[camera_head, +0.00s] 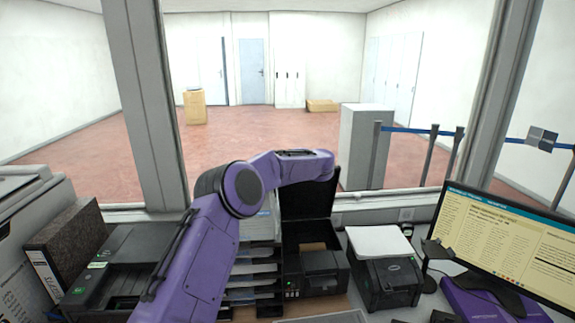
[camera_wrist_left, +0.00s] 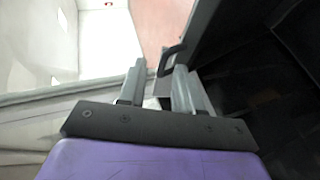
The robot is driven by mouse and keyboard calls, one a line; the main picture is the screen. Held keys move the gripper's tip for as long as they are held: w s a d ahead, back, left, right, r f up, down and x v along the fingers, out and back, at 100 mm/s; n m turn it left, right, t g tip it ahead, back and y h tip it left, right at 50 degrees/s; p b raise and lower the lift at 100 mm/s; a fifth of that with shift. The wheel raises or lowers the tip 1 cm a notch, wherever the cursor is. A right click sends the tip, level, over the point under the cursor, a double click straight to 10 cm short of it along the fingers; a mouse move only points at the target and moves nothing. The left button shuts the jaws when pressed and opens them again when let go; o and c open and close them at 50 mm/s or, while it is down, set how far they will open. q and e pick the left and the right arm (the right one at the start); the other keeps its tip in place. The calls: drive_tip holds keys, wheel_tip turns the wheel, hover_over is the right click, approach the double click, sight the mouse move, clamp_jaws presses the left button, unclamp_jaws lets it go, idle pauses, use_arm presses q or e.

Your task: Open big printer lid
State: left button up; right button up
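The black printer (camera_head: 322,264) stands in the middle of the counter. Its dark lid (camera_head: 308,203) is raised, close to upright, and the inside of the body shows. My left arm reaches over from the left, its end near the top of the lid; its fingers are hidden in the head view. In the left wrist view my left gripper (camera_wrist_left: 158,82) is open, its fingers apart. The dark lid (camera_wrist_left: 232,30) rises just right of the fingers, with a small handle-like loop (camera_wrist_left: 172,56) by the fingertips. Whether they touch I cannot tell. My right gripper is not in view.
A black printer (camera_head: 118,262) and a binder (camera_head: 64,248) stand at left. A paper-tray stack (camera_head: 252,280) is beside the middle printer. A smaller printer with a white top (camera_head: 380,241) and a monitor (camera_head: 505,240) stand at right. Window frame posts rise behind the counter.

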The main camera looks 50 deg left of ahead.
use_arm(q)
drive_tip(key=p+v, duration=0.1)
drive_tip(key=v, duration=0.9)
drive_tip(key=shift+d, duration=0.25)
